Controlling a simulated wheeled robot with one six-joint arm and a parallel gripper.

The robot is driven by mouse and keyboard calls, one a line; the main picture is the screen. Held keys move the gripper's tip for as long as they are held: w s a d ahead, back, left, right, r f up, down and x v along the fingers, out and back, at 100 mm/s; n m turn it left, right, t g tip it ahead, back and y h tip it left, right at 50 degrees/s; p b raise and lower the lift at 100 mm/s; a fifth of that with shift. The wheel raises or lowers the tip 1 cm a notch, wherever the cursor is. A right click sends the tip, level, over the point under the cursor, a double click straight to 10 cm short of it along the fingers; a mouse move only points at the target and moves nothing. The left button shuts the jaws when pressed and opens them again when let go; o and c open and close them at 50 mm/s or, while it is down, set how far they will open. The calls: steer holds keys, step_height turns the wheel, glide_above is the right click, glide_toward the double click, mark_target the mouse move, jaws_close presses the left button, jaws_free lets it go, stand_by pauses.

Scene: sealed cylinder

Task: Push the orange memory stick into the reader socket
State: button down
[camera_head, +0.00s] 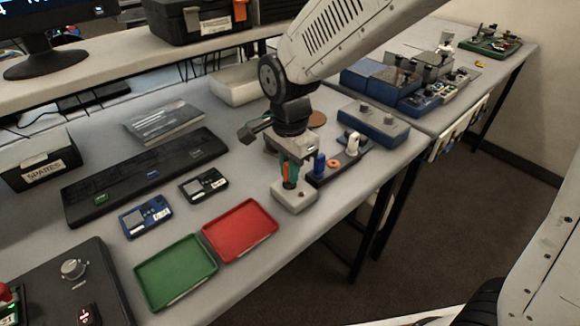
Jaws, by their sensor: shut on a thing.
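My gripper (289,178) points down at the front right of the near table, with teal fingers. It is shut on the orange memory stick (288,184), of which only a small orange part shows between the fingers. Right below is a pale grey block (296,202), which looks like the reader, with a small dark spot on its top. The stick's lower end is at or just above the block's top. I cannot tell whether it is in a socket, as the fingers hide the place.
A dark board (344,158) with a blue peg, an orange ring and a white piece stands close right of my gripper. A red tray (240,230) and a green tray (176,270) lie to the left. The table's front edge is close.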

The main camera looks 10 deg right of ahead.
steer(key=shift+f, duration=0.55)
steer(key=c, duration=1.3)
jaws_free()
steer(key=shift+c, duration=0.2)
step_height(320, 180, up, 8)
steer(key=shift+f, duration=0.1)
